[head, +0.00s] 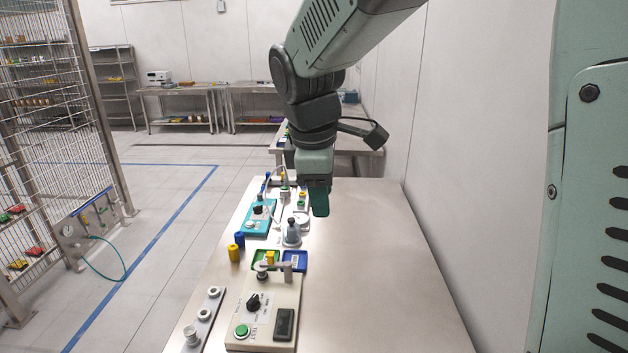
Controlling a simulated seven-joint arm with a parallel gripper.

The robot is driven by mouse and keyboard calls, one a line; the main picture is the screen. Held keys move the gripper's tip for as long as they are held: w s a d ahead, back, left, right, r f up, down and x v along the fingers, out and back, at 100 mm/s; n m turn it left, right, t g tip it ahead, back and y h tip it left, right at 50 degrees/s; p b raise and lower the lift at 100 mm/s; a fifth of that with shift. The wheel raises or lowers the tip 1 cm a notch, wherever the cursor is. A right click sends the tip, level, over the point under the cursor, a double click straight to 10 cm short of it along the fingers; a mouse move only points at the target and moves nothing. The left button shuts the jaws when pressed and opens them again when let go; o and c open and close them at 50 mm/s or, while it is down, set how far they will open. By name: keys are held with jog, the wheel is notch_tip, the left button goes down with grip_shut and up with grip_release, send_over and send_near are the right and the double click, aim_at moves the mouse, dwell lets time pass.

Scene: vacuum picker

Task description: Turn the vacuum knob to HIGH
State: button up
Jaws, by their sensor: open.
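A teal unit (259,218) lies on the left part of the steel table, with a small dark knob (258,210) on its top and a pale hose behind it. A cream box (262,315) nearer to me carries a larger black knob (254,302), a green button (242,331) and a dark window. The labels are too small to tell which knob is the vacuum one or its setting. My gripper (319,205) points down over the table, right of the teal unit and apart from both knobs. It is open, and I see nothing held; its fingers overlap in this view.
Green (265,259) and blue (295,261) trays sit behind the cream box. A small bottle (291,232) stands right of the teal unit. Yellow (234,253) and blue (239,239) cylinders stand at the left edge. The table's right side (385,270) is clear beside the wall.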

jog(key=w+a+f+n+g, duration=0.1)
jog(key=w+a+f+n, duration=0.55)
jog(key=a+f, duration=0.3)
jog(key=n+g+y, duration=0.1)
jog(key=n+g, duration=0.1)
jog(key=n, duration=0.6)
send_near(252, 299)
jog(key=shift+m, duration=0.25)
notch_tip(252, 299, down, 9)
jog(key=shift+r, duration=0.15)
jog(key=shift+s, duration=0.1)
grip_shut()
